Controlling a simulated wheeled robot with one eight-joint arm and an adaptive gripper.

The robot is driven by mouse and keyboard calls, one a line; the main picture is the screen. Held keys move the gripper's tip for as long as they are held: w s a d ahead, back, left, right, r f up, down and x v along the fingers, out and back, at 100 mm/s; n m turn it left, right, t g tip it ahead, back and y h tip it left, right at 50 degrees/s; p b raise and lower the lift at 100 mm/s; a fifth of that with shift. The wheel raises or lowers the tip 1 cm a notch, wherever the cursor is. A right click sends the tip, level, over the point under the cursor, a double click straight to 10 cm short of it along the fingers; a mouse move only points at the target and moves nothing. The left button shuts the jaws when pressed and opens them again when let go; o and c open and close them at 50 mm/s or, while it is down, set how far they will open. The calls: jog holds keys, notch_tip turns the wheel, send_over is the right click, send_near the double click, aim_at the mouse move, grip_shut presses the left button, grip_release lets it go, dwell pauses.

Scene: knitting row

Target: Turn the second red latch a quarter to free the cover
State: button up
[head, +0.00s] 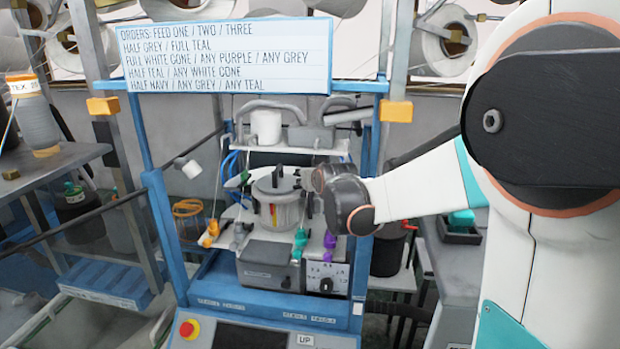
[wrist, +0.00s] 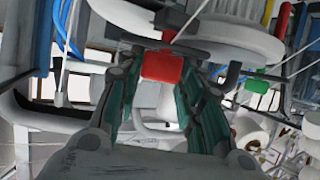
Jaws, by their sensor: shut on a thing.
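The cover (head: 280,185) is a grey round lid with a black handle on top, on the knitting machine in the blue frame. In the wrist view, a red latch (wrist: 162,67) sits between the teal-padded fingertips of my gripper (wrist: 160,85), below the grey round rim (wrist: 225,45). My gripper is shut on this latch. A second red piece (wrist: 284,18) stands upright at the upper right of the wrist view; I cannot tell if it is a latch. In the head view, my wrist is at the cover's right side and hides the fingertips and the held latch.
An order board (head: 225,53) hangs above the machine. A grey box (head: 268,266) is in front. A blue frame post (head: 165,235) stands at left. Thin yarns cross nearby.

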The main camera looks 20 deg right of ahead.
jog(key=o, duration=1.1)
jog(key=shift+c, duration=0.2)
notch_tip(320, 180, up, 10)
